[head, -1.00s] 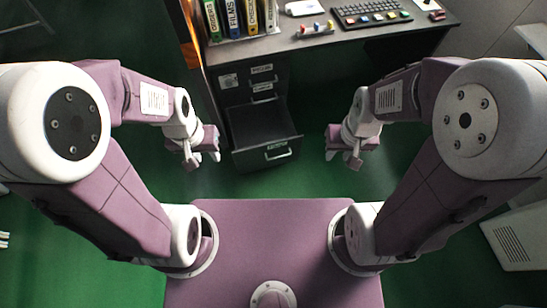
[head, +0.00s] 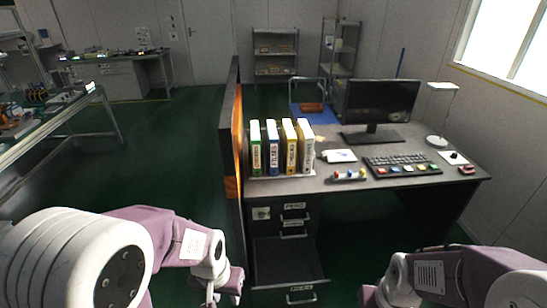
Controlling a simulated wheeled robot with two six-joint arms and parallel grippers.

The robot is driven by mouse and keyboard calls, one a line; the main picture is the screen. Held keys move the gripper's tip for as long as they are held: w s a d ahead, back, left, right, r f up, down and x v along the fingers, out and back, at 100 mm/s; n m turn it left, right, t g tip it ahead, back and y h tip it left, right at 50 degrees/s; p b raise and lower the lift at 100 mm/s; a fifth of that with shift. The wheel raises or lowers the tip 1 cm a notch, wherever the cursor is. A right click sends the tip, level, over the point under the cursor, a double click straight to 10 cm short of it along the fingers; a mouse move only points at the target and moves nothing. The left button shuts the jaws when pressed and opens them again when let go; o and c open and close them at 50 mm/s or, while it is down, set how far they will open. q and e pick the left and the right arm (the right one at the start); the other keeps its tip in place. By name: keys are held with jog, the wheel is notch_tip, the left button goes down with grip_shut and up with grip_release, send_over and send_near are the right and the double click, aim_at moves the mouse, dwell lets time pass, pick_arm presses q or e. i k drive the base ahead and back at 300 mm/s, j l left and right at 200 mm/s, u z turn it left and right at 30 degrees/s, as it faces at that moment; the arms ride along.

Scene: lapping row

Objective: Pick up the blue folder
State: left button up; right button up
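The blue folder (head: 272,150) stands upright on the desk, second from the left in a row of binders, with a pale label on its spine. A green binder (head: 256,152) is on its left and a yellow one (head: 289,150) on its right. My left gripper (head: 223,289) is low at the bottom of the head view, below and in front of the desk, apart from the folder. Its fingers look spread, with nothing between them. My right gripper (head: 374,294) is at the bottom edge, mostly cut off, so its fingers cannot be made out.
Another pale-spined binder (head: 306,150) ends the row. An orange-faced partition (head: 237,150) stands along the desk's left edge. An open drawer (head: 287,270) juts out below. A keyboard (head: 402,166), monitor (head: 380,103) and lamp (head: 442,110) occupy the desk's right part.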

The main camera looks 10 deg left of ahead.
aim_at(272, 136)
jog(key=i+j, duration=0.2)
jog(key=j, duration=0.2)
jog(key=i+j, duration=0.25)
jog(key=i+j+z, duration=0.1)
jog(key=j, duration=0.4)
jog(key=i+j, duration=0.5)
jog(key=j, duration=0.25)
jog(key=i+j, duration=0.2)
jog(key=j, duration=0.2)
jog(key=z, duration=0.05)
